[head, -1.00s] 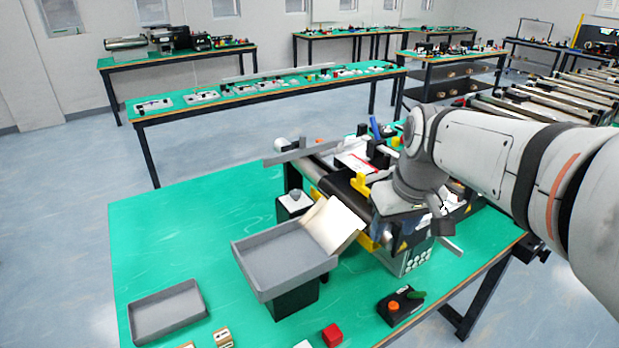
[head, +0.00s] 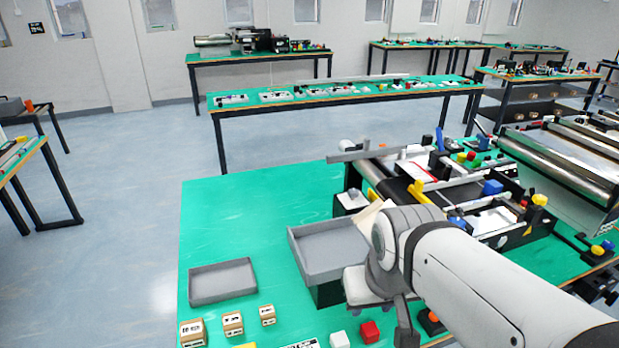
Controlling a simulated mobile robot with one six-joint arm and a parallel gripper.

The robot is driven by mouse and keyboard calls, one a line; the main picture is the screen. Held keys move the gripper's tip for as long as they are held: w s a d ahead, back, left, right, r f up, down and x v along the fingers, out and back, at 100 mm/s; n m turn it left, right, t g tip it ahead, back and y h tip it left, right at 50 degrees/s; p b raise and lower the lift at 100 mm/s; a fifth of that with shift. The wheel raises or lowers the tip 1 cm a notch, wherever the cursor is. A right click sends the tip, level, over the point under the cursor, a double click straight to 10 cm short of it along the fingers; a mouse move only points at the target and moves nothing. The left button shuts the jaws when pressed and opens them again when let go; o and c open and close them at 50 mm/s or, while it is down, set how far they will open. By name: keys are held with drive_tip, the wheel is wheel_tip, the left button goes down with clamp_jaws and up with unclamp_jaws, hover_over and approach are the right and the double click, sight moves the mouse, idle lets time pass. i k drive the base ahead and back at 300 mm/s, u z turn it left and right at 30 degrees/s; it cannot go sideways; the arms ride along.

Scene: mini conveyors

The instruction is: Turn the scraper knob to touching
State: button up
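The mini conveyor (head: 405,190), with a dark belt and yellow parts, stands on the green table. A small black box with a pale top and a grey knob (head: 351,194) stands at the left end of the conveyor; I cannot tell for sure whether this is the scraper knob. The scraper's contact with the belt is too small to make out. My gripper (head: 403,326) hangs near the table's front, right of the raised grey tray and left of the conveyor's front side. My arm hides part of it, and its finger opening does not show.
The raised grey tray (head: 296,256) stands beside my wrist. The table's left part (head: 225,220) is clear.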

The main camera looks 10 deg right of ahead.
sight(353, 193)
drive_tip(key=u, duration=1.65)
drive_tip(key=k, duration=0.85)
drive_tip(key=z, duration=1.8)
drive_tip(key=i, duration=1)
